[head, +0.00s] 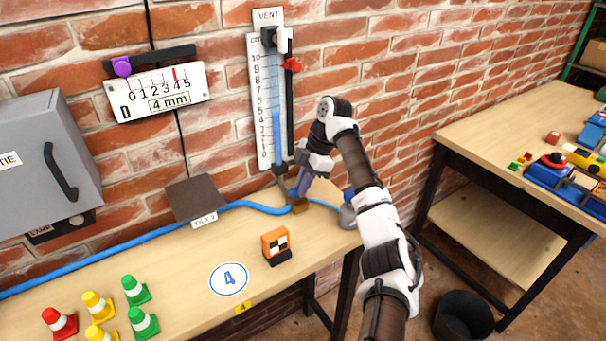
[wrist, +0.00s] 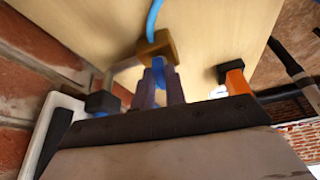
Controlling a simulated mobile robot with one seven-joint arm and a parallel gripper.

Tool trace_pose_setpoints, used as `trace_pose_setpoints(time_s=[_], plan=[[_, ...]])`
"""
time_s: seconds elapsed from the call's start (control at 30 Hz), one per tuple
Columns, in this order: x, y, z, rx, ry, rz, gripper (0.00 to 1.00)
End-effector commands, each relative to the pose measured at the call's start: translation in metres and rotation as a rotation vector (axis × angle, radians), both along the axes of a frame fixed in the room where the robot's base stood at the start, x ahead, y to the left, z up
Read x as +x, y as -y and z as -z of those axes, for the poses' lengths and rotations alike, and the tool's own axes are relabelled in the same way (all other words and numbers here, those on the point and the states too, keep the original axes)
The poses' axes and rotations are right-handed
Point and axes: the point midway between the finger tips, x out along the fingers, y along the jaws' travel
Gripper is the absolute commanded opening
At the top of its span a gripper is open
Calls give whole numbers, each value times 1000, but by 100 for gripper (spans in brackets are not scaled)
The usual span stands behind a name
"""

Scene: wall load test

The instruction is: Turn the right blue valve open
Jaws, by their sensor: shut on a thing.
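Another blue part (head: 349,194) shows partly behind my arm.
A gauge marked VENT (head: 264,95) stands on the wall just behind my gripper. The blue hose (head: 240,206) runs along the bench. An orange block (head: 275,244) and several small cones (head: 133,289) stand nearer the front. A grey bulb (head: 348,216) is beside my arm.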

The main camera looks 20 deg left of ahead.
Motion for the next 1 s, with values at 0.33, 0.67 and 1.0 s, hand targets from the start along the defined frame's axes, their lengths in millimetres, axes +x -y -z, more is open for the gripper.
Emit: trace_pose_setpoints(time_s=[0.33, 0.67, 1.0], plan=[[2, -2, -2, -1, 0, -166, 0], [2, -3, 0, 0, 1, -205, 0], [2, -2, 0, -1, 2, -205, 19]])
